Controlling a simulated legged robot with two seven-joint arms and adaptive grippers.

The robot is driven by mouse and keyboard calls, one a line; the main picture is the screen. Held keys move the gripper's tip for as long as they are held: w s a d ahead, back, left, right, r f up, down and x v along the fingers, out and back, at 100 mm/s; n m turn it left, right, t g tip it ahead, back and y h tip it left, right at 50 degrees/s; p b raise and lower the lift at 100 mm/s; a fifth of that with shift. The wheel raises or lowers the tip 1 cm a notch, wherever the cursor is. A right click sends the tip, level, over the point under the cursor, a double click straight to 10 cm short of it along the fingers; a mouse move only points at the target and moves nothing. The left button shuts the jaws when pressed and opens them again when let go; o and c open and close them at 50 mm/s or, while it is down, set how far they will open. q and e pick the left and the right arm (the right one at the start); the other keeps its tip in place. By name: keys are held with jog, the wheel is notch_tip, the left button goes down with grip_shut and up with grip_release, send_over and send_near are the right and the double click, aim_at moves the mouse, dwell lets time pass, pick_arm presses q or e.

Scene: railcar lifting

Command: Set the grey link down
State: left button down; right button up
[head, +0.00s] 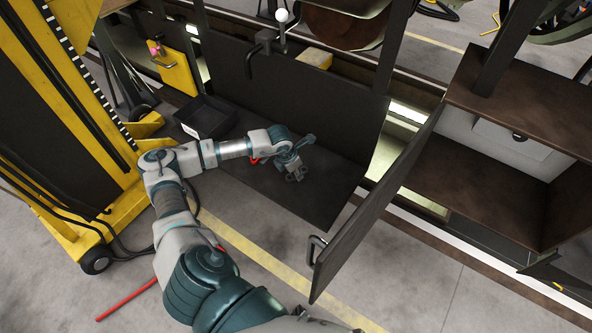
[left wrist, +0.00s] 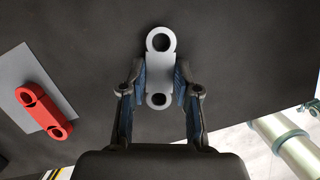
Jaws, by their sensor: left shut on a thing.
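The grey link (left wrist: 159,68), a flat bar with a round eye at each end, sits between the fingers of my left gripper (left wrist: 160,82) in the left wrist view. The fingers are shut on its narrow middle. In the head view my left gripper (head: 296,172) is low over the dark flat shelf (head: 318,203). I cannot tell whether the link touches the shelf. A red link (left wrist: 44,112) lies on a grey plate (left wrist: 28,82) to the left in the left wrist view. In the head view my arm mostly hides the red link. My right gripper is not in view.
A black open bin (head: 208,118) stands on the shelf, left of my gripper. A dark upright panel rises behind the shelf. At right, a cabinet (head: 520,108) stands with its door (head: 375,210) swung open. A yellow lift mast (head: 75,90) is at left.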

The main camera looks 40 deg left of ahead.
pick_arm(q)
jog(key=shift+a, duration=0.15)
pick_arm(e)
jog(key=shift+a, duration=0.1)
pick_arm(q)
jog(key=c, duration=0.8)
grip_release()
jog(key=shift+a+f, duration=0.15)
jog(key=shift+a, duration=0.15)
jog(key=shift+c, duration=0.2)
jog(key=shift+a, duration=0.1)
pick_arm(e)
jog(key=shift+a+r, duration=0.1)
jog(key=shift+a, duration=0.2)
pick_arm(q)
jog(key=shift+d, duration=0.25)
jog(key=shift+d+r, duration=0.1)
jog(key=shift+r, duration=0.3)
jog(key=b+v, duration=0.2)
jog(key=v, duration=0.9)
jog(key=shift+s+r, duration=0.2)
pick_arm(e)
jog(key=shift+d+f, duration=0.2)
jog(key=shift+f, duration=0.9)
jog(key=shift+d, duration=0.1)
